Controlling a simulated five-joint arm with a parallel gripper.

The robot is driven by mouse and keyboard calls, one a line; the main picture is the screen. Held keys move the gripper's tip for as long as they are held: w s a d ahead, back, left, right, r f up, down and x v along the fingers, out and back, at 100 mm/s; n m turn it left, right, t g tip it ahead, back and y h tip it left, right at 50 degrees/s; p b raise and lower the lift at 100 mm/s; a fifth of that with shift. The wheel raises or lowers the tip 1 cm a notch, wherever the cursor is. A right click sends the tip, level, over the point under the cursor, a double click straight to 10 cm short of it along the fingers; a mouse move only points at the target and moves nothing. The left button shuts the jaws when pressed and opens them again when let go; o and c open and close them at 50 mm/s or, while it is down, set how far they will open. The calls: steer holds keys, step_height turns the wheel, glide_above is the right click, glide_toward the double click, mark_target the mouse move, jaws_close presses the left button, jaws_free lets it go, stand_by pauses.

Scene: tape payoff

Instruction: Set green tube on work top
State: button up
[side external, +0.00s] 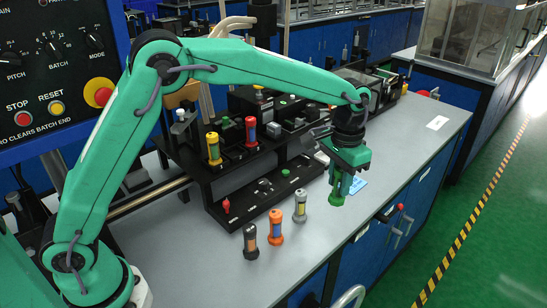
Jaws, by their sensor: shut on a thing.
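My gripper (346,179) is at the right end of the arm, shut on the green tube (337,198). The tube hangs roughly upright below the jaws, and its upper part is partly hidden by them. It is over the grey work top (330,243), close to the front edge. I cannot tell whether its lower end touches the top.
A black tube (250,242), an orange tube (275,228) and a grey tube (300,206) stand in a row left of my gripper. A black rack (232,178) behind holds a yellow tube (213,149) and a red tube (251,133). A blue card (358,185) lies beside the gripper.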

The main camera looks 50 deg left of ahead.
steer(key=shift+d+f, duration=0.3)
steer(key=shift+d, duration=0.3)
steer(key=w+a+f, duration=0.7)
steer(key=a, duration=0.2)
steer(key=shift+w, duration=0.4)
steer(key=shift+f, duration=1.95)
steer(key=shift+f, duration=0.2)
steer(key=o, duration=1)
steer(key=shift+o, duration=0.2)
steer(key=shift+r, duration=0.15)
